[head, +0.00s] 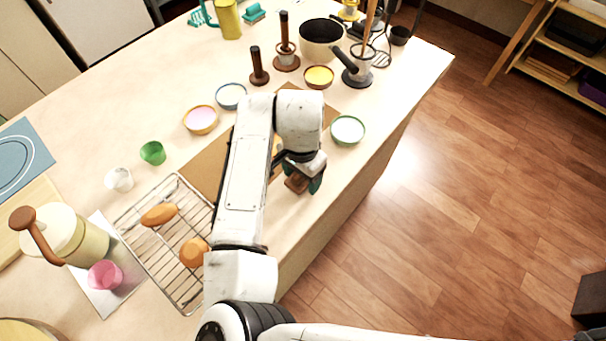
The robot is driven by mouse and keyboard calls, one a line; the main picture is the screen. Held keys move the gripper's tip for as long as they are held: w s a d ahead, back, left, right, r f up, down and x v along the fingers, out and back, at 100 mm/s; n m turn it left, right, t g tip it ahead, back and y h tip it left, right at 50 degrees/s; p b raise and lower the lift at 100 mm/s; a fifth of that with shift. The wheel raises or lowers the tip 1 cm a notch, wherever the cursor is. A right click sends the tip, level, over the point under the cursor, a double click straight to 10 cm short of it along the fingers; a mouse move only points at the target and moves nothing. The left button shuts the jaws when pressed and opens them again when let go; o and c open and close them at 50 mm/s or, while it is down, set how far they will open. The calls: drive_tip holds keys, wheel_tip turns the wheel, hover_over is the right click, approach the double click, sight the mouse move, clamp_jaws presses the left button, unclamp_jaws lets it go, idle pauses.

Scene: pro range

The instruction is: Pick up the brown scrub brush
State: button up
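A small brown block-shaped thing, which looks like the brown scrub brush (296,184), is at the table's right-hand edge in the head view, partly covered by my gripper. My gripper (304,182) points down right at it, with one dark teal finger showing on its right side. The other finger is mostly hidden by my wrist and arm. I cannot tell whether the fingers are closed on the brush or only around it, or whether the brush rests on the table.
A green-rimmed bowl (348,130) stands close behind my gripper. A wire rack (140,218) with orange-brown food lies left of my arm. Several bowls, a dark pot (321,40) and brown-handled tools (258,68) stand farther back. The table edge drops to the wooden floor (460,210) at right.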

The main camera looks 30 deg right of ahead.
drive_tip(key=c, duration=0.9)
drive_tip(key=shift+r, duration=0.15)
drive_tip(key=shift+r, duration=0.2)
wheel_tip(320, 180, up, 2)
drive_tip(key=shift+r+b, duration=0.1)
drive_tip(key=shift+b, duration=0.65)
drive_tip(key=s+r+b, duration=0.2)
drive_tip(key=s+r, duration=0.8)
drive_tip(key=s, duration=0.4)
drive_tip(key=shift+r, duration=0.1)
